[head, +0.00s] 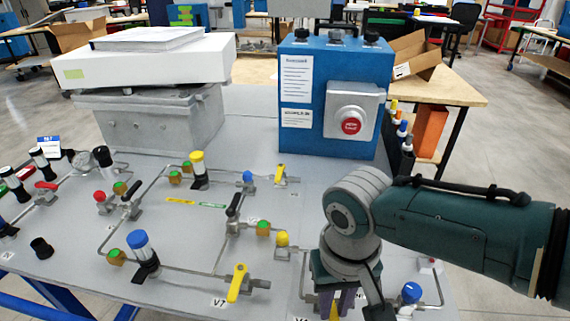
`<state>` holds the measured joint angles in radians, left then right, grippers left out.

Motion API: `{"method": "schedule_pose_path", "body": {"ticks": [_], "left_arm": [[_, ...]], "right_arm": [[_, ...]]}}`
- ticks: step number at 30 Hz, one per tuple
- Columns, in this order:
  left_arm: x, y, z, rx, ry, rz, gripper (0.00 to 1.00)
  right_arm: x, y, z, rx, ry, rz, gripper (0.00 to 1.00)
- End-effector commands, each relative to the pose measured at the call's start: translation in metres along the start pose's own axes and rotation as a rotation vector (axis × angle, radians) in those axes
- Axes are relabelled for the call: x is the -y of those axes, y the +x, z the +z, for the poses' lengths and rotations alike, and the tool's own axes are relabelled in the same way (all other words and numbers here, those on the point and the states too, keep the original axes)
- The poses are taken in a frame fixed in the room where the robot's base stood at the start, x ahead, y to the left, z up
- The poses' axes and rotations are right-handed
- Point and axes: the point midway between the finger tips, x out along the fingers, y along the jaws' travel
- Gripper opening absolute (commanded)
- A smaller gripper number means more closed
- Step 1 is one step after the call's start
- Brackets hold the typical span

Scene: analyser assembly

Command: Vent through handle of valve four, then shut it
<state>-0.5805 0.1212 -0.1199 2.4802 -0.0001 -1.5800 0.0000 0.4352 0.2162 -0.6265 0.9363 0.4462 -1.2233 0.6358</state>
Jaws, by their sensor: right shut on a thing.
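My right gripper (345,298) comes in from the right and points down at the front of the grey panel (190,302). It is shut on a yellow valve handle (334,312), of which only a small part shows between and below the fingers. The valve body and most of its label are hidden by the gripper and the lower picture edge, so I cannot read its number. Another yellow lever (237,283) stands to the left, by the label V7 (219,302). My left gripper is not in view.
Pipes, gauges and several coloured valves cover the panel. A yellow-capped fitting (282,239) is close left of my wrist, and a blue knob (411,292) is to its right. A blue box with a red button (351,126) stands behind, beside a grey case (150,115).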

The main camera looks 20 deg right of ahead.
Motion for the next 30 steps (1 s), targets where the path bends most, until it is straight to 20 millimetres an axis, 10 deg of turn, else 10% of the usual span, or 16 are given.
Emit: {"method": "schedule_pose_path", "body": {"ticks": [30], "left_arm": [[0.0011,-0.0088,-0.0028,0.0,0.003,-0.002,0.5]], "right_arm": [[0.0115,-0.0002,-0.0031,-0.004,0.295,-0.001,0.0]]}}
